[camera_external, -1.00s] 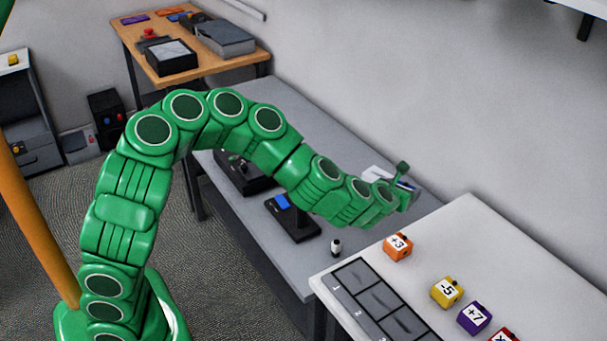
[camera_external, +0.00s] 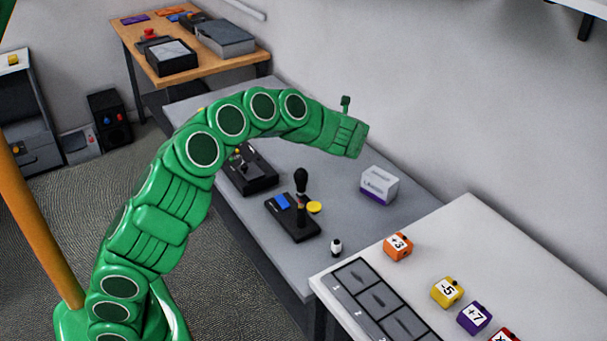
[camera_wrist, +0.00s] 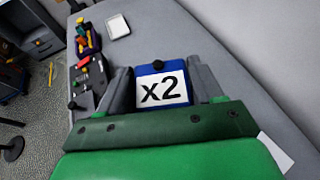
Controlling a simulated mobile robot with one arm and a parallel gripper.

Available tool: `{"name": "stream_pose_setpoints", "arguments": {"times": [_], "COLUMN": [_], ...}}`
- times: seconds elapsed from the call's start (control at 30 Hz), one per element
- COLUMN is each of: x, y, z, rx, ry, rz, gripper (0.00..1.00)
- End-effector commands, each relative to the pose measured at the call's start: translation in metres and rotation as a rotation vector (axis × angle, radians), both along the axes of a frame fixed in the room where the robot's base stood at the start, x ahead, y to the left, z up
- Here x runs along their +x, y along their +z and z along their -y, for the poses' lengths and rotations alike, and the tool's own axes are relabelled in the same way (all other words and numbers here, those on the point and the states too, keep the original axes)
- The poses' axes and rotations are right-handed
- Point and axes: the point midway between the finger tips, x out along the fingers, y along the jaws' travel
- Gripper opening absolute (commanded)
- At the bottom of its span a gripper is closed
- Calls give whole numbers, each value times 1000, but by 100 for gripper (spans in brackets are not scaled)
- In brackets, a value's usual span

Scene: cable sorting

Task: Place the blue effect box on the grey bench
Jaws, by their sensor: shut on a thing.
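The blue effect box (camera_wrist: 161,88), marked "x2" on a white label with a black knob, sits between the two grey fingers of my gripper (camera_wrist: 160,70) in the wrist view. My gripper is shut on it. In the external view, the end of my arm (camera_external: 348,138) hangs over the far part of the grey bench (camera_external: 345,215), near the wall, and hides the box. The grey bench also shows below the box in the wrist view (camera_wrist: 228,75). The gap between box and bench cannot be told exactly.
A white and purple box (camera_external: 378,186), a lever unit (camera_external: 292,218), a joystick unit (camera_external: 255,178) and a small white bottle (camera_external: 336,247) stand on the bench. The white table (camera_external: 445,240) in front holds orange (camera_external: 398,247), yellow (camera_external: 447,292) and purple (camera_external: 474,318) boxes.

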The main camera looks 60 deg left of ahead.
Motion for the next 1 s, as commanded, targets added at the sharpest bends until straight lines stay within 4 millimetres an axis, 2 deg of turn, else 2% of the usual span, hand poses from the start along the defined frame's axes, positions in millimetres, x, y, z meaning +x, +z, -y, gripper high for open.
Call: {"name": "stream_pose_setpoints", "arguments": {"times": [0.13,0.43,1.0], "x": [-2,-2,4], "y": [12,29,43], "z": [-27,-62,-81], "rx": [5,5,1], "ry": [90,232,328], "rz": [3,2,-2], "gripper": [30,30,30]}}
